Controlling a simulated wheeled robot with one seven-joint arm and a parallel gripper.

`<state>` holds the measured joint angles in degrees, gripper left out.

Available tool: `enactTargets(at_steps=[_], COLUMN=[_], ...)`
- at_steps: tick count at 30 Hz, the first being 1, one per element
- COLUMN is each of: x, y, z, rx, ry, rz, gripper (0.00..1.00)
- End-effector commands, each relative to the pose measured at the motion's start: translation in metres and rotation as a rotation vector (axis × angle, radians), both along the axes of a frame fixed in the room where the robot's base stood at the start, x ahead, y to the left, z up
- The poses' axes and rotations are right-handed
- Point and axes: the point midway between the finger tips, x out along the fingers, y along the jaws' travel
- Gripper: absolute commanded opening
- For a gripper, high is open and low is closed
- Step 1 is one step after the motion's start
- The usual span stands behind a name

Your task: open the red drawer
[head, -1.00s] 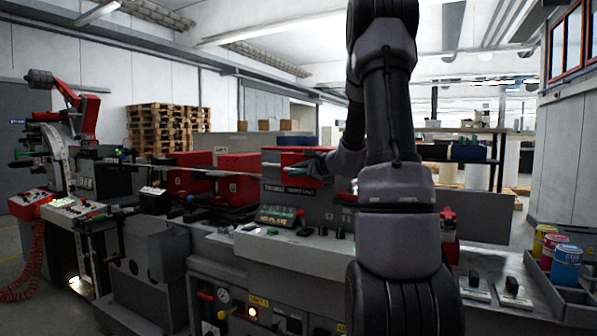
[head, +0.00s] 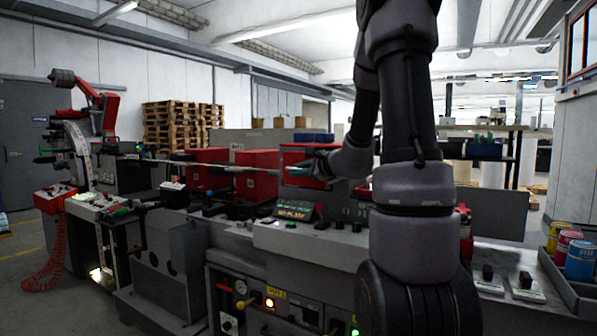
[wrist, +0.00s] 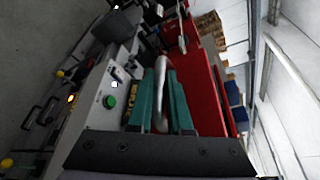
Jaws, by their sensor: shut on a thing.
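The red drawer (head: 303,174) sits in the machine in the middle of the head view, partly behind my gripper, its red front reaching out past the machine's upper panel. It fills the right of centre in the wrist view (wrist: 205,95). A pale bar handle (wrist: 162,80) stands along its front. My gripper (head: 322,170) is at the drawer's front. In the wrist view its two green fingers (wrist: 162,108) lie on either side of the handle, shut on it. The head view does not show the grip clearly.
Other red boxes (head: 256,174) stand left of the drawer. A control panel (head: 300,240) with a lit display lies below and in front. Ink cans (head: 579,260) stand in a tray at the far right. Open floor (head: 40,268) shows at the left.

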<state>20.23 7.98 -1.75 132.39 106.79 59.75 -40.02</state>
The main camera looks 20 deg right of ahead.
Motion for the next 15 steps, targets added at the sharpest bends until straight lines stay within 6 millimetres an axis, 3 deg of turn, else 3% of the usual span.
enactTargets(at_steps=[2,3,5,15], x=[-0.0004,-0.0004,-0.0003,-0.001], y=[-0.0011,-0.0011,-0.001,-0.0009], z=[-0.001,-0.001,-0.001,-0.0001], rx=[0.0,0.0,0.0,0.0], ry=[0.002,0.002,0.002,0.0], rz=[-0.002,-0.002,-0.002,-0.001], gripper=[0.0,0.21,0.44,0.47])
